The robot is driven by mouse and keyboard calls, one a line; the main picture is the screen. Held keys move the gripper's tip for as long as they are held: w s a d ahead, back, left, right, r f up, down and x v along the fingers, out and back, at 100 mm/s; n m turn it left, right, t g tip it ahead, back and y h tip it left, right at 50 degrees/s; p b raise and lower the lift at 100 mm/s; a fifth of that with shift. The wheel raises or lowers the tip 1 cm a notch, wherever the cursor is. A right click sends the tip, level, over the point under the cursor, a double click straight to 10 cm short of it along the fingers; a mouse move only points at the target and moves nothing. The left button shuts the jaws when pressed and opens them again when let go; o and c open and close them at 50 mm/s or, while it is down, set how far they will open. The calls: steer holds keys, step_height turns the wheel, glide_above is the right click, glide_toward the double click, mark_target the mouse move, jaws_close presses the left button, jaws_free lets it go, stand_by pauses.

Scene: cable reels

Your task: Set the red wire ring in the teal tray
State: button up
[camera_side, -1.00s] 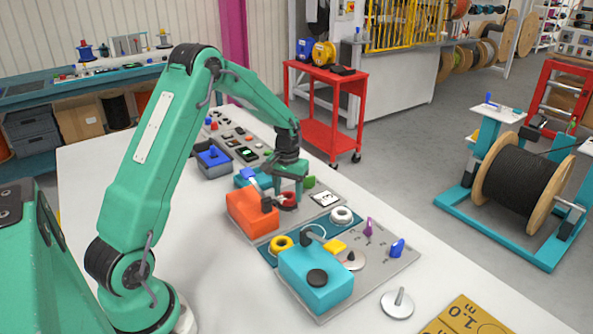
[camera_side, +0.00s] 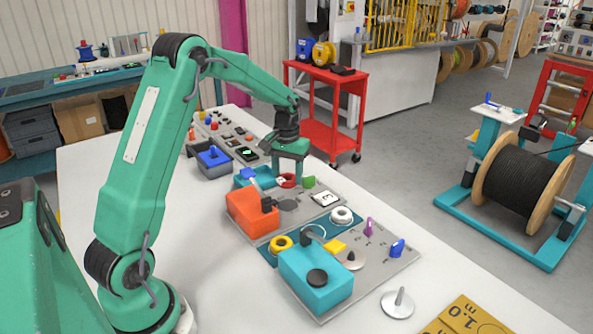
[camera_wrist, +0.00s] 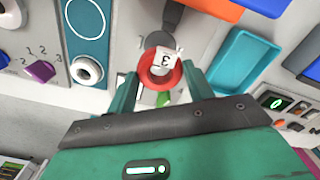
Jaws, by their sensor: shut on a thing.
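The red wire ring (camera_side: 288,181) is held in my gripper (camera_side: 289,177), above the grey panel and just right of the teal tray (camera_side: 266,180) in the side view. The ring's exact height over the panel is hard to tell.
An orange box (camera_side: 252,211) with a black knob stands in front of the tray. A white ring (camera_side: 342,215), a yellow ring (camera_side: 281,243) and a teal box (camera_side: 318,282) are nearer. A grey bin (camera_side: 208,168) with a blue piece stands behind left.

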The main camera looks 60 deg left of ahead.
steer(key=s+a, duration=0.1)
steer(key=a, duration=1.5)
steer(key=shift+a, duration=0.15)
steer(key=shift+f, duration=2.3)
steer(key=shift+f, duration=0.15)
steer(key=shift+f, duration=1.4)
steer(key=o, duration=1.1)
steer(key=shift+o, duration=0.2)
step_height(320, 180, up, 8)
